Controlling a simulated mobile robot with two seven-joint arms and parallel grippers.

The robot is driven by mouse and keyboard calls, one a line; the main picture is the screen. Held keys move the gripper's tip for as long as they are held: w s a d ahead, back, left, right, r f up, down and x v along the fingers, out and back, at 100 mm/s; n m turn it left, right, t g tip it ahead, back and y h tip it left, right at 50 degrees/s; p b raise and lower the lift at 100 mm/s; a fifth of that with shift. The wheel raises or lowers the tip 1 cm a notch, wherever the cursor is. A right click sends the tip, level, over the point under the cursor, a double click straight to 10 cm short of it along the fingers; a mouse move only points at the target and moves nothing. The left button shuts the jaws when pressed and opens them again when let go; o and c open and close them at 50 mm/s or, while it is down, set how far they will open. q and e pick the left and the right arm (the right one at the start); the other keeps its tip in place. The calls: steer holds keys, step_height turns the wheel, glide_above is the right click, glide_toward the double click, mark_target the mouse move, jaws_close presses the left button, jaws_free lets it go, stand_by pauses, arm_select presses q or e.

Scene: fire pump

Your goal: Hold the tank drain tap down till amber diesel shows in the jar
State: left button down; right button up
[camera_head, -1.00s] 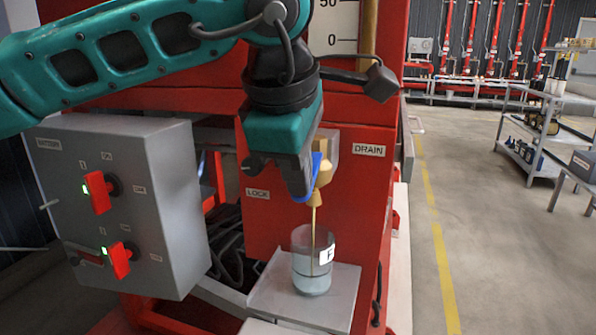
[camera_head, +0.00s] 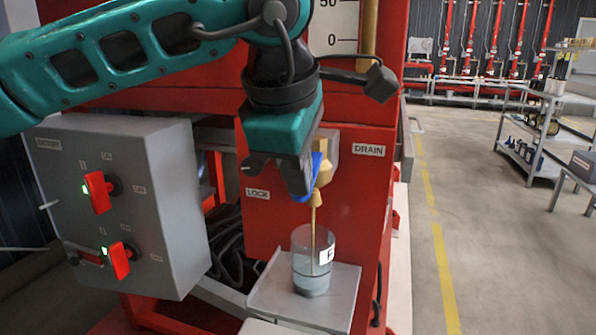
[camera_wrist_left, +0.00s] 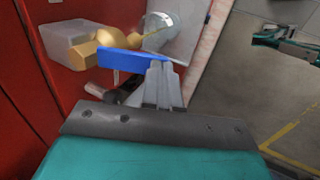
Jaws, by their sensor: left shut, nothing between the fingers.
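The brass drain tap (camera_head: 322,178) has a blue lever (camera_head: 317,170), tilted down along the tap. My left gripper (camera_head: 298,190) is shut and empty, its fingertips against or very close to the lever. In the left wrist view the closed fingers (camera_wrist_left: 163,84) meet the blue lever (camera_wrist_left: 135,55); whether they touch is hard to tell. A thin brownish-amber stream runs from the tap into the clear jar (camera_head: 313,245). The jar's lower part holds grey-blue liquid; no clear amber layer shows. A dark and teal part at the wrist view's right edge seems to be my right gripper (camera_wrist_left: 282,40); its jaws are unclear.
The jar stands on a grey shelf (camera_head: 268,292) below the tap. A grey control box (camera_head: 150,210) with two red switches is at the left. DRAIN (camera_head: 369,150) and LOCK (camera_head: 257,193) labels are on the red panel. Open floor lies to the right.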

stand_by(0.7)
arm_select(q)
steer(key=shift+r+p, duration=0.6)
steer(key=shift+r, duration=0.25)
arm_select(e)
steer(key=shift+r, duration=0.6)
arm_select(q)
step_height(320, 180, up, 14)
steer(key=s+p, duration=0.2)
steer(key=p, duration=0.2)
steer(key=shift+s+a, duration=0.2)
steer(key=shift+a, duration=0.15)
arm_select(e)
steer(key=shift+s+d+r, duration=0.15)
steer(key=shift+d+r, duration=0.15)
steer(key=shift+r, duration=0.2)
steer(key=shift+s+d+r, duration=0.15)
steer(key=shift+d+r, duration=0.1)
steer(key=shift+r, duration=0.25)
arm_select(q)
steer(key=shift+f, duration=0.15)
arm_select(e)
steer(key=shift+w+a+r, duration=0.1)
steer(key=shift+w+r, duration=0.1)
steer(key=shift+r, duration=0.05)
